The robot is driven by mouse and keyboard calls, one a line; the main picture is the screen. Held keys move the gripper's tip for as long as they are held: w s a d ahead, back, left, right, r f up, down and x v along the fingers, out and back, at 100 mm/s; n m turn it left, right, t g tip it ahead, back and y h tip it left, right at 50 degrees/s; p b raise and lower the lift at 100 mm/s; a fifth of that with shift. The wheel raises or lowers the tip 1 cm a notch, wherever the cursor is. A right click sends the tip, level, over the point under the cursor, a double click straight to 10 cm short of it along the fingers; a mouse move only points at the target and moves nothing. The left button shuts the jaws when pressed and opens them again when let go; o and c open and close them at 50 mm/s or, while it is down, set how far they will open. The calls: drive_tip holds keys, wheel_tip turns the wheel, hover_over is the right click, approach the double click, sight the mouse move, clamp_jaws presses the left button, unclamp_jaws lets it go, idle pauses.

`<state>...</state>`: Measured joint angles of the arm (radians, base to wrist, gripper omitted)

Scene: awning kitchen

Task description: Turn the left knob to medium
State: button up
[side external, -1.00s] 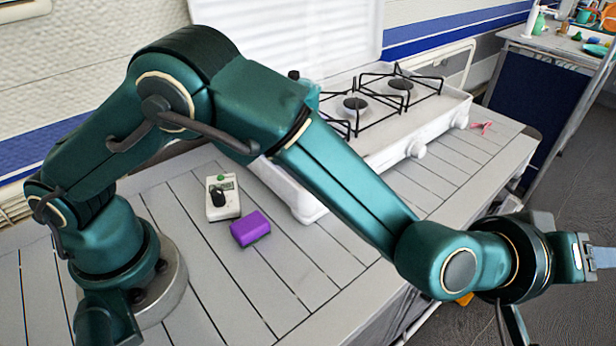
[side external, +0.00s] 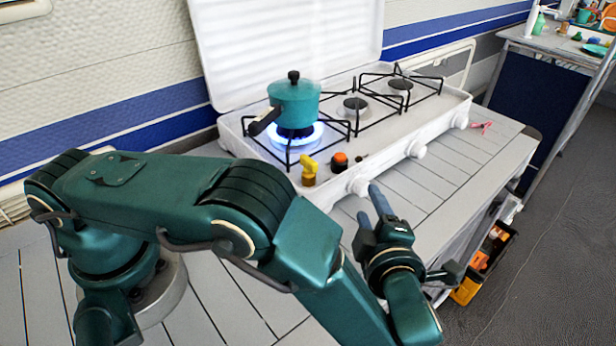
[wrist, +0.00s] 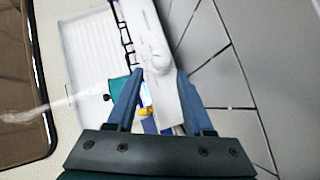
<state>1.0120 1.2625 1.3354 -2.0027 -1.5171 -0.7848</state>
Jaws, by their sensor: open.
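The white gas stove (side external: 400,128) stands on the counter with white knobs along its front. The left knob (side external: 360,185) is at the front, near the stove's left end. Its exact setting is too small to read. My gripper (side external: 368,201) is open in front of the stove, with its blue fingertips close to the left knob. I cannot tell whether they touch it. In the wrist view my gripper (wrist: 160,72) is also open, with part of the stove front and a white knob seen between and beyond the fingers. A blue flame (side external: 296,134) burns under a teal pot (side external: 294,101) on the left burner.
A yellow item (side external: 309,168) and an orange-topped dark item (side external: 340,161) stand at the stove's front left. A pink item (side external: 482,127) lies right of the stove. An open tool box (side external: 485,262) is below the counter's right end. The counter right of my gripper is clear.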

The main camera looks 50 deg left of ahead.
sight(363, 192)
drive_tip(key=shift+x, duration=2.6)
drive_tip(key=shift+d+f, duration=0.1)
clamp_jaws()
